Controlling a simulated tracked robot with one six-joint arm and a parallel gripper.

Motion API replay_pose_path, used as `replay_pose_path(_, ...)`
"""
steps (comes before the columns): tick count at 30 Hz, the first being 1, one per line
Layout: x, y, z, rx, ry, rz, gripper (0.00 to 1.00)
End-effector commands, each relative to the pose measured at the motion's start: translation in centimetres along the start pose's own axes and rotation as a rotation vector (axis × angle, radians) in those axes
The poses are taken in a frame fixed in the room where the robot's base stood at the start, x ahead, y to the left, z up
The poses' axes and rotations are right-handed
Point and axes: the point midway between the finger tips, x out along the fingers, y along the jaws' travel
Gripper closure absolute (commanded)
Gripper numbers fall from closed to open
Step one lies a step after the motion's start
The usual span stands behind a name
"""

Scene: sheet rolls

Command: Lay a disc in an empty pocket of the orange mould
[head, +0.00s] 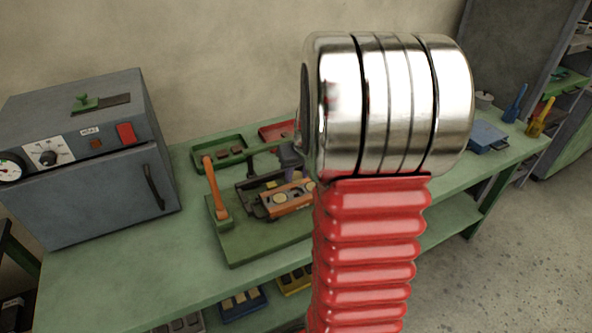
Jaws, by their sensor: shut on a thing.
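The orange mould (287,200) sits in a dark metal frame on a green base on the bench, just left of my arm. Pale round discs show in its visible pockets; its right end is hidden behind my arm. My gripper (292,157) seems to be the dark grey and purplish piece just above the back of the mould, partly covered by my arm. It is shut; its fingertips and the disc in them cannot be made out. I cannot tell its height over the mould.
An orange lever (214,186) stands left of the mould. A green tray (220,143) with brown blocks and a red tray (277,130) lie behind. A grey oven (85,160) fills the left. A blue box (488,137) stands at right. The front left bench is clear.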

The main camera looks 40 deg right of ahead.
Motion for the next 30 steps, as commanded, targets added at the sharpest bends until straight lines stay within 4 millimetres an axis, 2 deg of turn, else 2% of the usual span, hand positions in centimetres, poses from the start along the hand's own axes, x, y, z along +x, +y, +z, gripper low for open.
replay_pose_path(30, 5.1, 0.1, 2.2, 0.002, -0.002, 0.000, 0.89)
